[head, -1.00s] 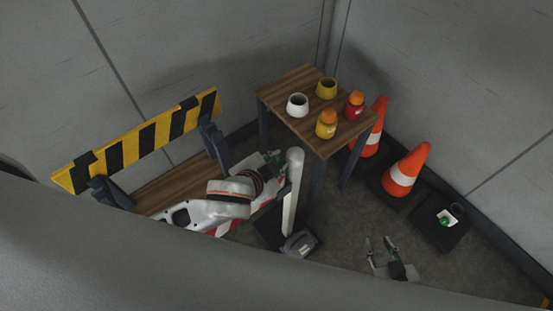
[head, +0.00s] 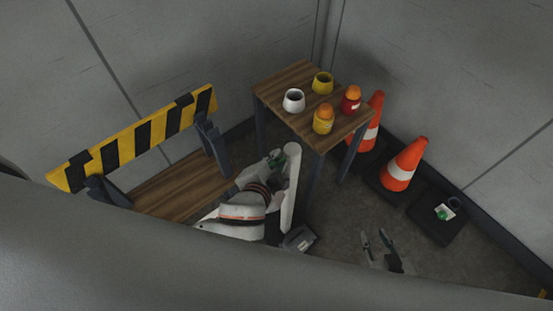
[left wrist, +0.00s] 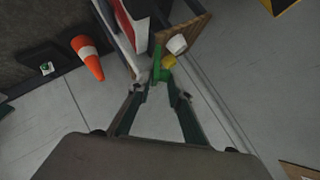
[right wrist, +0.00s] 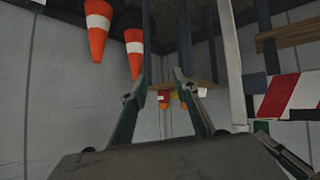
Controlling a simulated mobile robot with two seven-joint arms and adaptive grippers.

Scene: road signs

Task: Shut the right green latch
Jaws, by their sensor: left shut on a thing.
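The green latch (left wrist: 158,62) is a small green piece between the fingertips of my left gripper (left wrist: 159,78), by the end of a red-and-white striped board (left wrist: 133,22). In the head view my left gripper (head: 275,164) is beside the top of a white post (head: 291,185), and my arm hides most of the board. The left fingers are shut on the latch; its exact angle cannot be told. The striped board also shows in the right wrist view (right wrist: 290,95). My right gripper (head: 382,250) is open and empty, low over the floor right of the post.
A wooden table (head: 290,75) with cups and jars stands behind the post. A yellow-and-black barrier (head: 140,140) is at left. Orange cones (head: 404,165) and a dark base with a green knob (head: 443,212) are at right. Floor around my right gripper is clear.

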